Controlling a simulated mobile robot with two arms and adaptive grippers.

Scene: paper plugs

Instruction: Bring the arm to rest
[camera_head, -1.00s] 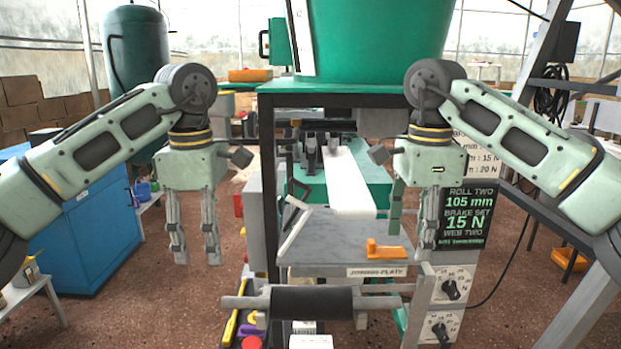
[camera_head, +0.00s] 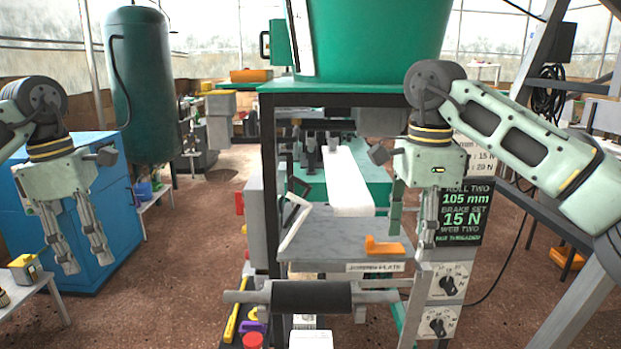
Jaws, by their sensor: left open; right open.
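My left gripper (camera_head: 82,251) hangs fingers-down at the far left of the head view, in front of the blue cabinet. Its two fingers are apart and hold nothing. My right gripper (camera_head: 420,225) hangs fingers-down beside the right end of the machine. It is open and empty, and its fingers overlap the dark display and the plate's right edge in the picture. The grey joining plate (camera_head: 340,240) carries an orange L-shaped piece (camera_head: 383,247). A white paper web (camera_head: 347,185) runs down onto the plate.
A dark roller (camera_head: 312,297) spans the machine's front. Two dial knobs (camera_head: 447,285) sit at its right. A display (camera_head: 462,215) reads 105 mm and 15 N. The blue cabinet (camera_head: 105,235) and a green tank (camera_head: 140,85) stand left. Open floor lies between cabinet and machine.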

